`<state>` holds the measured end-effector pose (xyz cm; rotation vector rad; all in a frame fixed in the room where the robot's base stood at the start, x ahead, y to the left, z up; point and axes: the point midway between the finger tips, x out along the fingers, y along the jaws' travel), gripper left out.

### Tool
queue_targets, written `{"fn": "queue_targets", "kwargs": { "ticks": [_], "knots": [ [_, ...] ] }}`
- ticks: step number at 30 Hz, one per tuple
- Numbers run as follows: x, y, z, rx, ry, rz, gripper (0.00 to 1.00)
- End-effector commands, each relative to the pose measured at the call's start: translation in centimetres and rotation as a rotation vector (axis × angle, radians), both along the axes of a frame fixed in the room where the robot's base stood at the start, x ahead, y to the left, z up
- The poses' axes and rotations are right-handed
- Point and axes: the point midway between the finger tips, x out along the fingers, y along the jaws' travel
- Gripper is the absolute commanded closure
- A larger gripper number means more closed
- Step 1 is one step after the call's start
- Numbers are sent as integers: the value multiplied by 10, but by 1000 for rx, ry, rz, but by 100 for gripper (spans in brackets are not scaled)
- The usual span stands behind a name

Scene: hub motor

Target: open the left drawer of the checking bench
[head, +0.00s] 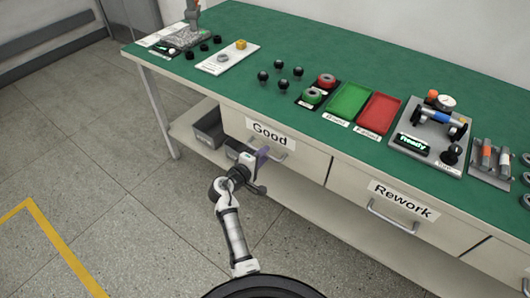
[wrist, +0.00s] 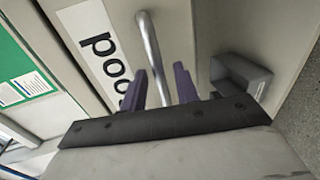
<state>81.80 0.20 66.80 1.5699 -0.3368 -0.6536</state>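The left drawer (head: 308,157) of the checking bench carries a "Good" label (head: 269,134) and looks shut, its front flush. Its metal bar handle (head: 283,154) is just below the label, partly hidden by my gripper. My gripper (head: 263,156) is at the handle in the head view. In the wrist view my gripper (wrist: 160,76) has its two purple fingers apart. The handle (wrist: 149,42) runs lengthwise into the gap between them, with the drawer front behind. I cannot tell how deep the bar sits between the fingers; neither finger clearly presses on it.
The "Rework" drawer (head: 375,215) is to the right, looking shut. A grey bin (head: 209,130) stands on the lower shelf (head: 185,124), left of my gripper. The green bench top (head: 240,85) holds trays, knobs and fixtures. The floor in front is clear, with a yellow line (head: 62,246).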

Motion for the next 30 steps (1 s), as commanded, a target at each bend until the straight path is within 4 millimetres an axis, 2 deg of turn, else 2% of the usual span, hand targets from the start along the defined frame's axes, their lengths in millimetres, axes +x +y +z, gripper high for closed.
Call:
{"fn": "queue_targets", "kwargs": {
  "ticks": [6, 14, 21, 30],
  "knots": [
    [12, -9, -3, 0, -1, 1, 70],
    [13, -9, -3, 0, -2, 1, 70],
    [13, -9, -3, 0, -2, 1, 100],
    [12, -8, -3, 1, -1, 2, 100]
  ]
}}
